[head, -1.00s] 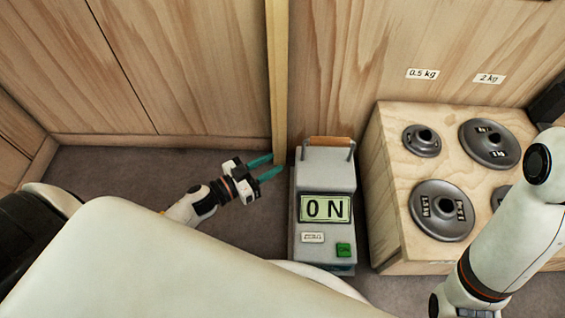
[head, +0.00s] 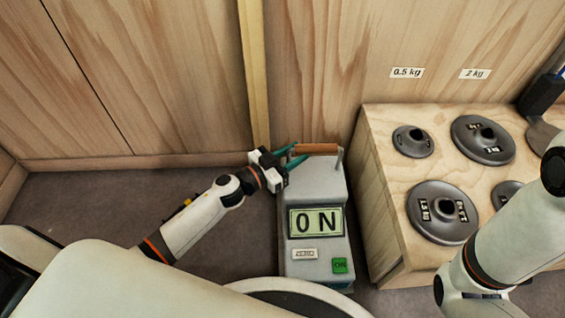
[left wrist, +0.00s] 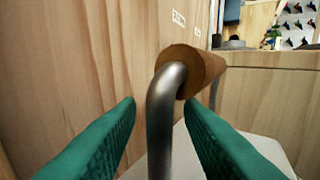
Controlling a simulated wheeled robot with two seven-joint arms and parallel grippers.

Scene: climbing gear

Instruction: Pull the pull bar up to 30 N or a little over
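The force gauge (head: 316,188) is a grey box standing on the floor, and its display (head: 316,222) reads 0 N. The pull bar (head: 317,148) is a brown wooden handle on metal posts at its top back. My left gripper (head: 289,156) is open at the left end of the bar. In the left wrist view the bar (left wrist: 205,66) and its bent metal post (left wrist: 161,115) show between the two green fingers (left wrist: 160,110), with gaps on both sides. My right gripper is out of view; only my right arm shows at the right.
A wooden block (head: 385,165) with several grey weights stands close to the right of the gauge. A wooden wall with a vertical post (head: 254,75) rises behind. The grey floor (head: 90,205) to the left is clear.

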